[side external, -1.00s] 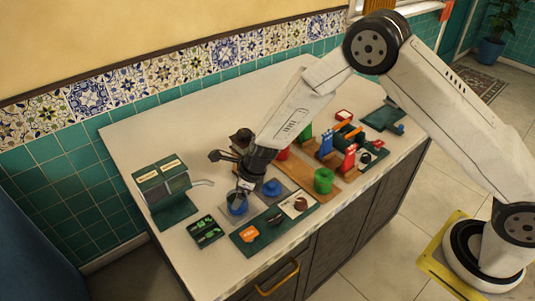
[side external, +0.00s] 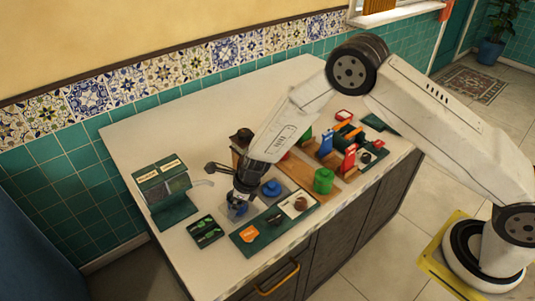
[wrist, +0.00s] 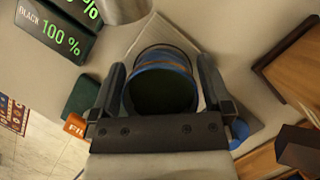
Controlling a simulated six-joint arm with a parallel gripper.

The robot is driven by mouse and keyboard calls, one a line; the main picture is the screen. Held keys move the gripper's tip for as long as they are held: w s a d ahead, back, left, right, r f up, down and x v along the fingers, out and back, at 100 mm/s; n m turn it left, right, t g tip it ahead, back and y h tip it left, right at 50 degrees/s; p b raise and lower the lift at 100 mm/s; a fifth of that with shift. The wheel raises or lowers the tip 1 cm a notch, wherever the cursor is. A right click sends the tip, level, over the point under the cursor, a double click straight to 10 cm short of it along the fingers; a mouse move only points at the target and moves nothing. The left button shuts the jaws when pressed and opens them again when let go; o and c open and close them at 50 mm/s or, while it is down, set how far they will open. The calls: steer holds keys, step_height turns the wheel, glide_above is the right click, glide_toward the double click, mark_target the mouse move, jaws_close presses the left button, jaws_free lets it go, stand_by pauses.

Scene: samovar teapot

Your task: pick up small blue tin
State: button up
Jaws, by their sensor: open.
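A small blue tin (wrist: 162,66) with a blue rim and a dark inside fills the middle of the wrist view. It stands on a light grey pad. In the side external view the tin (side external: 237,210) shows only partly below my gripper (side external: 240,199). In the wrist view my gripper (wrist: 161,88) is open, with one finger on each side of the tin. I cannot tell whether either finger touches it. A blue lid-like piece (side external: 271,188) lies on the pad just behind and right of the tin.
A green box with a spout (side external: 163,190) stands to the left. A small dark display (side external: 205,231) and a dark green tray (side external: 250,250) lie in front. A green tin (side external: 323,180) and a coloured rack stand to the right. The counter's back left is clear.

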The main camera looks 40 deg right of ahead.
steer(key=c, duration=1.3)
steer(key=shift+o, duration=0.2)
steer(key=shift+r, duration=0.1)
steer(key=shift+r, duration=1.6)
steer(key=s+d+r, duration=0.4)
steer(key=s+r, duration=0.5)
steer(key=s, duration=0.4)
steer(key=shift+s+r, duration=0.25)
steer(key=shift+r, duration=0.05)
